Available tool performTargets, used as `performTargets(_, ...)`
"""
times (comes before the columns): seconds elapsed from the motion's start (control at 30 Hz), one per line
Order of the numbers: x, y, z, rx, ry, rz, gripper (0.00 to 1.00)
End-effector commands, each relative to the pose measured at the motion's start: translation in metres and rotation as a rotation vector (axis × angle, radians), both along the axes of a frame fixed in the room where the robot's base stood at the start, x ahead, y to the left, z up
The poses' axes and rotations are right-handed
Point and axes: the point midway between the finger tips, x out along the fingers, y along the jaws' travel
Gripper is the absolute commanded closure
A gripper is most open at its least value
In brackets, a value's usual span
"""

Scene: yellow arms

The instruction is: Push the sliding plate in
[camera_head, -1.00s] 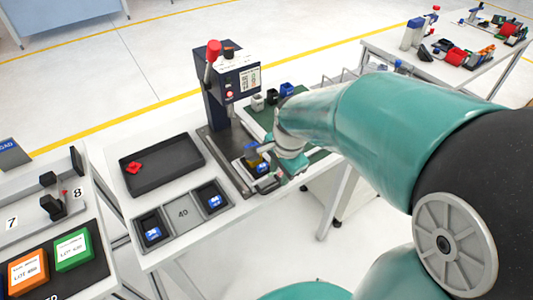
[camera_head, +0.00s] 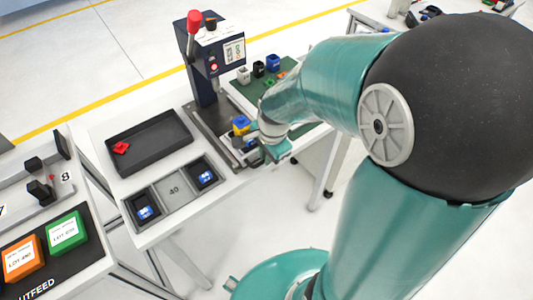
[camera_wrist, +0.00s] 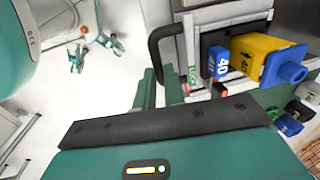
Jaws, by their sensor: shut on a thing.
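The sliding plate (camera_wrist: 188,52) is pale, with a black bar handle (camera_wrist: 156,48) on its near side. It carries a blue block (camera_wrist: 217,62) marked 40 and a yellow block (camera_wrist: 250,55) with a blue round end. In the head view the yellow block (camera_head: 241,125) sits in front of the press column (camera_head: 203,85), on the press base. My gripper (camera_head: 268,148) is at the plate's near end. In the wrist view its teal fingers (camera_wrist: 160,92) are shut on the black handle. The exact contact is partly hidden, and my arm covers part of the plate in the head view.
A black tray (camera_head: 175,150) with a red piece and a grey-centred holder (camera_head: 190,203) with two blue pieces lie left of the press. A green mat (camera_head: 243,92) with several small blocks lies behind my arm.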

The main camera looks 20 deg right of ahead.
Motion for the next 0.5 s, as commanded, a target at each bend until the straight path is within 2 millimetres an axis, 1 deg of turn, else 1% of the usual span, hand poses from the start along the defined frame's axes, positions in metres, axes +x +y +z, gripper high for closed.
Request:
performTargets(0.13, 0.005, 0.002, 0.001, 0.000, -0.001, 0.001, 1.00)
performTargets(0.23, 0.018, 0.006, 0.001, 0.001, -0.001, 0.002, 1.00)
performTargets(0.37, 0.046, 0.015, 0.000, 0.001, -0.002, 0.004, 1.00)
performTargets(0.5, 0.079, 0.026, 0.001, 0.001, -0.003, 0.003, 1.00)
